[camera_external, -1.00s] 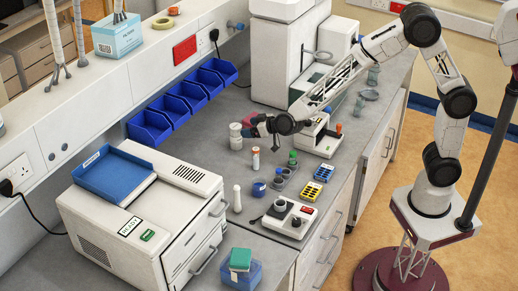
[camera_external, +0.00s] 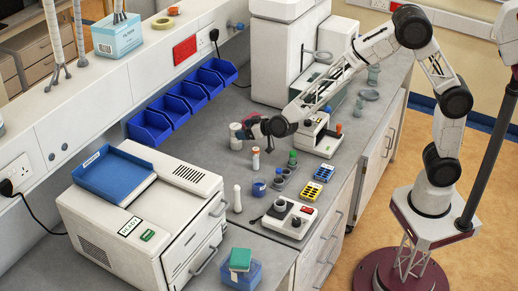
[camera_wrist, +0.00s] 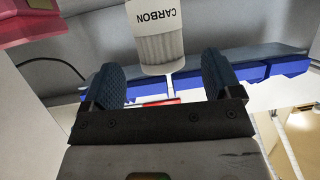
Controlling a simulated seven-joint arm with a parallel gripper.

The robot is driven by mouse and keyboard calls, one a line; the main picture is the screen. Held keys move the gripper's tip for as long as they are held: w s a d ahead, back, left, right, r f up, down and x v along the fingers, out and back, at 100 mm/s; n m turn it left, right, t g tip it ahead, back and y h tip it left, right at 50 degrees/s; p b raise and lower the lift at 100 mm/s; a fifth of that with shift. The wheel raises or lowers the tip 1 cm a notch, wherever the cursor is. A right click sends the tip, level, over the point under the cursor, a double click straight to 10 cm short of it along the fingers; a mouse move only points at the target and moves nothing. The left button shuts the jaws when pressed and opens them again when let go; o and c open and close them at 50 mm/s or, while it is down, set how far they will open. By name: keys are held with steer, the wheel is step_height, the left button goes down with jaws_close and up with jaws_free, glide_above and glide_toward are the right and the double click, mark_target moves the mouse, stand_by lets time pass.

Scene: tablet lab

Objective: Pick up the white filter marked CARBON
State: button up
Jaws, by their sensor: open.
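The white filter marked CARBON (camera_wrist: 157,38) shows at the top middle of the wrist view, its lettering upside down and its lower part ribbed. My gripper (camera_wrist: 160,82) is open, with a blue padded finger on each side below the filter. The filter's ribbed end lies in line with the gap, and the fingers do not appear to touch it. In the external view my gripper (camera_external: 247,130) is low over the bench, just right of a white cylinder (camera_external: 235,138) that looks like this filter. Its lettering cannot be read there.
A red object (camera_wrist: 45,18) is at the wrist view's upper left. A white tube with an orange top (camera_external: 256,160) stands close below my gripper. Blue bins (camera_external: 187,97) line the wall behind. Bottles and small devices stand on the bench front; a white machine (camera_external: 150,220) is at left.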

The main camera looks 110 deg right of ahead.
mark_target(235, 126)
stand_by(0.3)
steer(key=shift+x, duration=2.6)
steer(key=c, duration=1.1)
steer(key=shift+o, duration=0.2)
steer(key=shift+r, duration=0.2)
steer(key=shift+r, duration=1.55)
steer(key=s+a, duration=0.3)
steer(key=s, duration=0.4)
steer(key=s+a+r, duration=0.1)
steer(key=s+a, duration=0.2)
steer(key=s, duration=0.4)
steer(key=shift+s+a+r, duration=0.25)
steer(key=shift+a, duration=0.15)
